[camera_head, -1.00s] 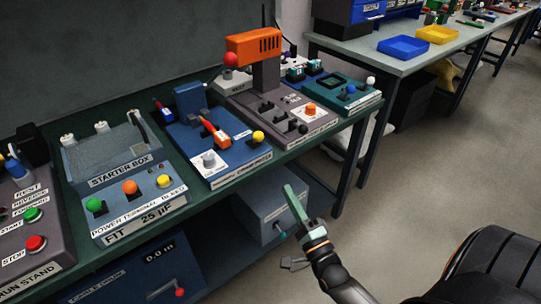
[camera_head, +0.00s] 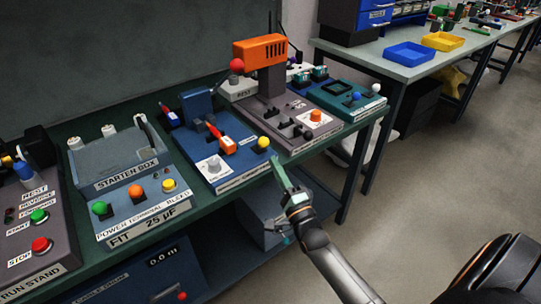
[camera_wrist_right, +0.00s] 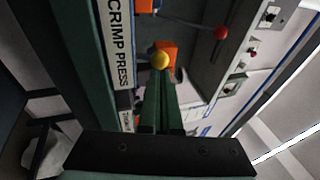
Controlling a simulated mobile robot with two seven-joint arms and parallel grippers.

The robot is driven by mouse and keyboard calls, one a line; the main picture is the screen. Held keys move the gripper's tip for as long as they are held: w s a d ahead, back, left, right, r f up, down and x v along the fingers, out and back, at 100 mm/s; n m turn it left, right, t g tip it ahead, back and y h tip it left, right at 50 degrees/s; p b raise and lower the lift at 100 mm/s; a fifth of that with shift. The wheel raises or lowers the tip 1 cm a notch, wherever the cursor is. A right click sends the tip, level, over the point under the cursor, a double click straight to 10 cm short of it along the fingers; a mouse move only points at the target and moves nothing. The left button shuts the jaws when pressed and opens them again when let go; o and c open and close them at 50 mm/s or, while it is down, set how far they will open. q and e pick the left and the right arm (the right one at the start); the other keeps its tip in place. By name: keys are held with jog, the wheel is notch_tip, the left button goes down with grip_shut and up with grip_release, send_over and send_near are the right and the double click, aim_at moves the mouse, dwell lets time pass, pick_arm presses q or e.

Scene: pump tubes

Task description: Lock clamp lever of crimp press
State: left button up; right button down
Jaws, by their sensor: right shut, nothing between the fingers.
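The crimp press is the blue unit (camera_head: 236,181) at the middle of the bench. It carries a grey-white knob (camera_head: 214,165), a lever with a red-orange handle (camera_head: 228,145) and a yellow ball knob (camera_head: 264,142) at its right front corner. Which of these is the clamp lever I cannot tell. My right gripper (camera_head: 274,160) is shut and empty, its green fingers just in front of and below the yellow knob. In the right wrist view the fingers (camera_wrist_right: 160,88) point at the yellow ball (camera_wrist_right: 161,60); contact is unclear. My left gripper is not in view.
The starter box (camera_head: 115,160) stands to the left. A grey unit with an orange head (camera_head: 260,51) and red ball (camera_head: 236,65) stands behind right. The bench's front edge is just below my fingers. Free floor (camera_head: 440,180) lies to the right.

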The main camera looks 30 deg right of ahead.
aim_at(263, 145)
jog(key=shift+x, duration=1.8)
